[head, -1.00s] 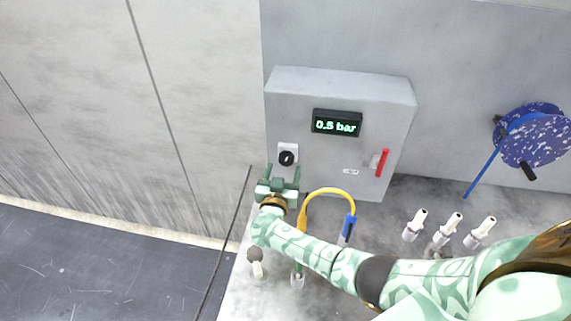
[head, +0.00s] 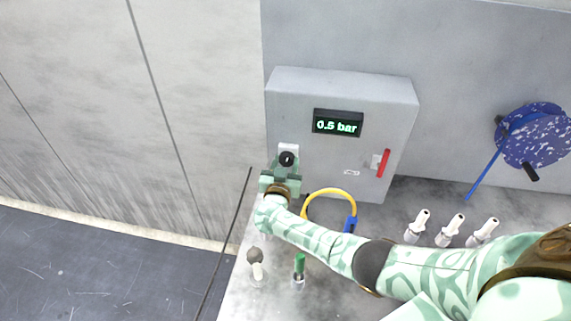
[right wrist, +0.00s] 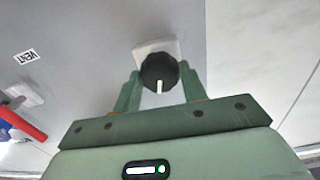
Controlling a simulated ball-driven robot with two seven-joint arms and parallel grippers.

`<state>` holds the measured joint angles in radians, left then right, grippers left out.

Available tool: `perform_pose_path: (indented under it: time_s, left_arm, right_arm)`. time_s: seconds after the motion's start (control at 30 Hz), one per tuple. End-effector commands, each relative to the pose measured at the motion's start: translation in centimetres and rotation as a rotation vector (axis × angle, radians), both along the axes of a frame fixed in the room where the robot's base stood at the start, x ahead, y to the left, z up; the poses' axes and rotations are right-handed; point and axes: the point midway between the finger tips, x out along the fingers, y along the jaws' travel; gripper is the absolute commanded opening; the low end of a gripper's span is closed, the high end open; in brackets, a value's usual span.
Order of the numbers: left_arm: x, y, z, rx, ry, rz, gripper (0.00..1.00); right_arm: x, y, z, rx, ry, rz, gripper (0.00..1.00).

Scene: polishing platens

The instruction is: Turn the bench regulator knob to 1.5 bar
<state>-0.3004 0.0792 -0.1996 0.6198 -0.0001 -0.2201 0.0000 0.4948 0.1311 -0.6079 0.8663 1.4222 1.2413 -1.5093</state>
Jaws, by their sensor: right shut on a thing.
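The regulator knob (head: 287,159) is round and black, on a white plate on the front of a grey box. The display (head: 338,124) on that box reads 0.5 bar. My right gripper (head: 284,165) is at the knob and shut on it. In the right wrist view the knob (right wrist: 159,72) sits between the two green fingers, with its white pointer mark toward the bottom of the picture. The fingers partly hide the knob's plate. My left gripper is not in view.
A red lever (head: 383,163) is on the box's right side. A yellow hose (head: 330,192) loops below it, close to my right forearm. Several white-tipped fittings (head: 450,230) stand on the bench to the right. A blue reel (head: 535,135) hangs on the wall.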

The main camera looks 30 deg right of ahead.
Motion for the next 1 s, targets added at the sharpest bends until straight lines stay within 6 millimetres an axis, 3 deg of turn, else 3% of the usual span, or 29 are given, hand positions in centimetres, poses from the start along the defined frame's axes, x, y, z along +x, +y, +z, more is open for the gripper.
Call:
perform_pose_path:
  time_s: [1.0]
  left_arm:
    - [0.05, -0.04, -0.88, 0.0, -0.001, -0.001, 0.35]
  right_arm:
    - [-0.1, 0.04, -0.22, 0.461, -0.343, 0.0, 0.19]
